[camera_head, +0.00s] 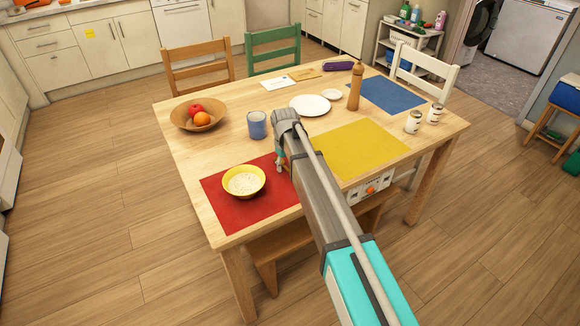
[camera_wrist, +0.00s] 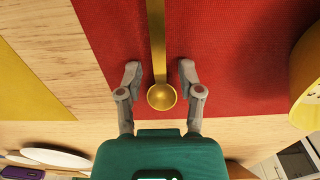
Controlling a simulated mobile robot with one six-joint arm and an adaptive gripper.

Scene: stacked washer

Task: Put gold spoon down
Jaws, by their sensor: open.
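The gold spoon (camera_wrist: 161,95) lies on the red placemat (camera_wrist: 235,60) in the wrist view, its bowl towards my gripper and its handle running to the top edge. My gripper (camera_wrist: 159,72) is open, with one finger on each side of the spoon and a gap showing on both sides. In the head view my gripper (camera_head: 280,165) is low over the right edge of the red placemat (camera_head: 225,208). The spoon is hidden there behind my arm.
A yellow bowl (camera_head: 244,181) of pale food stands on the red placemat, left of my gripper. A blue mug (camera_head: 257,125) stands just behind. A yellow placemat (camera_head: 365,148) lies to the right; a white plate (camera_head: 310,105) is farther back.

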